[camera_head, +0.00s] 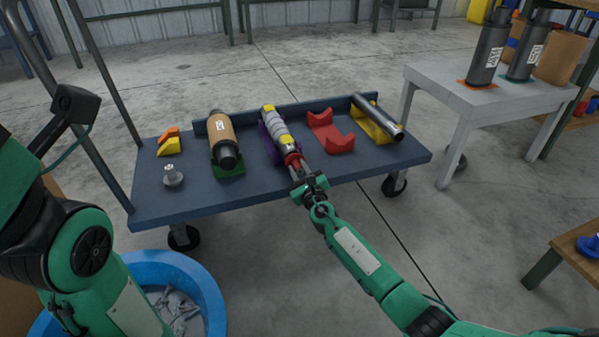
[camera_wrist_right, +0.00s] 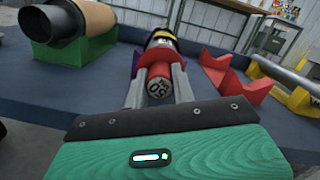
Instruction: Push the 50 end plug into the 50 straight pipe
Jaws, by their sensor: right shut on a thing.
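The red end plug (camera_wrist_right: 158,85), marked 50 on its near face, is between the two fingers of my right gripper (camera_wrist_right: 158,78), which is shut on it. In the head view the plug (camera_head: 292,159) is at the near end of a grey pipe with yellow bands (camera_head: 275,128), lined up with it. The pipe lies in a purple cradle (camera_head: 265,142) on the dark blue cart. I cannot tell how far the plug sits inside the pipe. My right gripper (camera_head: 297,172) reaches in over the cart's front edge. My left gripper is not in view.
On the cart (camera_head: 190,203) stand a brown-wrapped cylinder (camera_head: 221,132) in a green cradle, an empty red cradle (camera_head: 330,132), and a metal pipe (camera_head: 378,115) on a yellow cradle. A grey table (camera_head: 500,98) stands right; a blue bin (camera_head: 205,285) is front left.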

